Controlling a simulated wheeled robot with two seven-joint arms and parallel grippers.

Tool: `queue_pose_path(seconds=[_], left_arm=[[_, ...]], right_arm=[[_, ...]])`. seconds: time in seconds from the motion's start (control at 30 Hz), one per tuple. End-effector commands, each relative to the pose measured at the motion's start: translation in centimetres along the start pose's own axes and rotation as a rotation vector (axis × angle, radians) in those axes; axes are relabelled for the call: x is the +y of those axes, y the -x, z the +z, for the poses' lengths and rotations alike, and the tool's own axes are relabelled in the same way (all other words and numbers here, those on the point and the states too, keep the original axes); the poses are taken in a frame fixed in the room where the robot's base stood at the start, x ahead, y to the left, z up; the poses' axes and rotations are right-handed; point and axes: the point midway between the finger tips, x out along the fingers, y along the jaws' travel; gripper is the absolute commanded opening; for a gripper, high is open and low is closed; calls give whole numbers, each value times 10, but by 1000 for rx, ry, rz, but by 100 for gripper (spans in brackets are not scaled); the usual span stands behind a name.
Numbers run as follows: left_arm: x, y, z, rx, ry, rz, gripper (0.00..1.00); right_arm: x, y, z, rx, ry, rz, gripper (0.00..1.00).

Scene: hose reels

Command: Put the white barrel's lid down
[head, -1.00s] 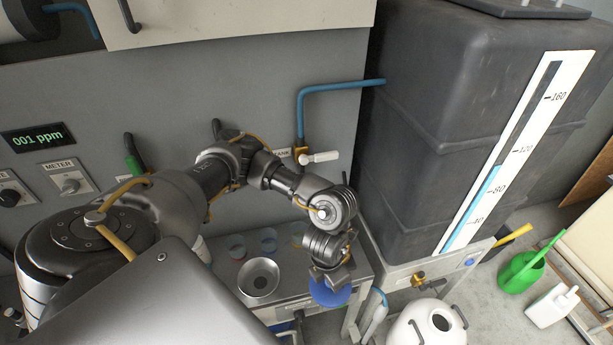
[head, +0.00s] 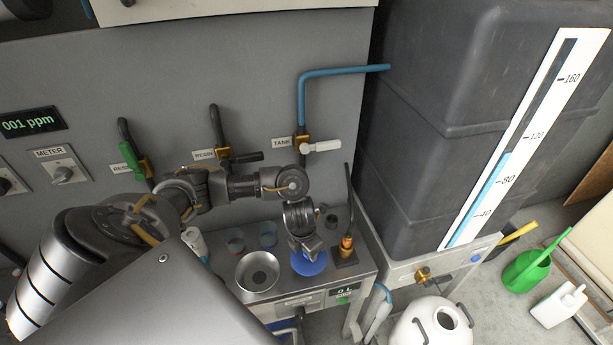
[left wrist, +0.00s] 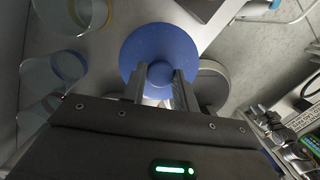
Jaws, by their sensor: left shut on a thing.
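The white barrel (head: 432,325) stands on the floor at the lower right of the head view, its round mouth uncovered. The round blue lid (head: 309,265) is at the right part of the steel bench (head: 283,290). My left gripper (head: 306,248) is above the lid, pointing down. In the left wrist view the fingers of my left gripper (left wrist: 160,92) are shut on the knob of the lid (left wrist: 160,45). I cannot tell whether the lid touches the bench top. My right gripper is not in view.
A steel bowl-like funnel (head: 258,270) is left of the lid. Clear cups (head: 267,235) stand behind. A small device with a black rod (head: 347,245) is close on the right. The dark tank (head: 440,110) rises right of the bench.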

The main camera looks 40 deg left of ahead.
Motion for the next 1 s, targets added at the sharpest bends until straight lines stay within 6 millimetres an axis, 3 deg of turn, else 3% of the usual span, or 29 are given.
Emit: queue_pose_path(seconds=[0.3,0.6,0.97,1.0], left_arm=[[10,-11,1,0,1,0,7],[13,-44,-3,-1,-1,1,7],[13,-49,-4,-2,-2,1,7],[13,-48,-4,-2,-2,1,33]], right_arm=[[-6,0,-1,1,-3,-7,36],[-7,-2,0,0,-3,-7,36],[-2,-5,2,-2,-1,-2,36],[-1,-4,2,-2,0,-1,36]])
